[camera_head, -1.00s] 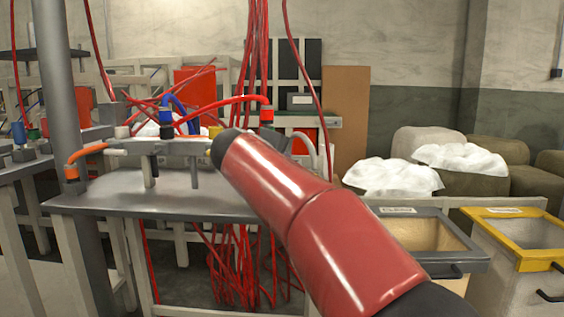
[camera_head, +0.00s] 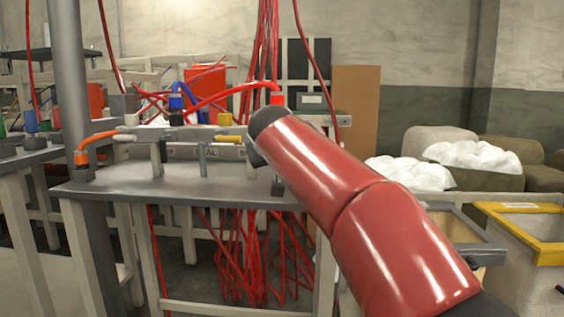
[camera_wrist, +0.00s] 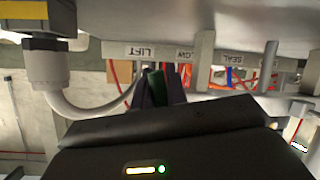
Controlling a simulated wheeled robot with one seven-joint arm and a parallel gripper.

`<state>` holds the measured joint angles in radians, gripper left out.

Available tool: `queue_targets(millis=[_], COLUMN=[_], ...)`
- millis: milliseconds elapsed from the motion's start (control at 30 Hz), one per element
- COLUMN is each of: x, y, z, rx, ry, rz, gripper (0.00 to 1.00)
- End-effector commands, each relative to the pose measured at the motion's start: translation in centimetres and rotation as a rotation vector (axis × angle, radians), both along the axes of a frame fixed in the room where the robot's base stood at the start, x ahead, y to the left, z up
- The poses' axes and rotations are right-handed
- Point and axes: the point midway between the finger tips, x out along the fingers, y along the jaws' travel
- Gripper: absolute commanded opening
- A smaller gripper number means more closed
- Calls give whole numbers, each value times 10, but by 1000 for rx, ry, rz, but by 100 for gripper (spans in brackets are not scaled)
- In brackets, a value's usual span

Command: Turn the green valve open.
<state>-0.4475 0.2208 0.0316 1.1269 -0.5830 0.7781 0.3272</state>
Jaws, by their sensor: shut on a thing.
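The green valve (camera_wrist: 153,77) shows in the wrist view as a small green piece, mostly covered by my gripper's fingers. My gripper (camera_wrist: 158,88) is shut on it, one dark finger on each side. The valve sits below a pale fixture, near labels that read LIFT, BLOW and SEAL upside down. How far it is turned cannot be told. In the head view my red arm reaches toward the bench (camera_head: 150,188), and my gripper and this valve are hidden behind it.
A pale bent pipe (camera_wrist: 85,110) runs close beside my gripper in the wrist view. In the head view, an orange hose (camera_head: 97,138) and a yellow part (camera_head: 229,138) are on the bench fixture. Red cables hang behind. A yellow-rimmed bin (camera_head: 495,209) stands at right.

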Motion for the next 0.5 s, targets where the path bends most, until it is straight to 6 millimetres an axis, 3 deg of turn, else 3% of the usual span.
queue_targets(millis=[500], x=[0], y=[11], z=[-3], rx=[264], ry=[-5], rz=[-1], gripper=[0])
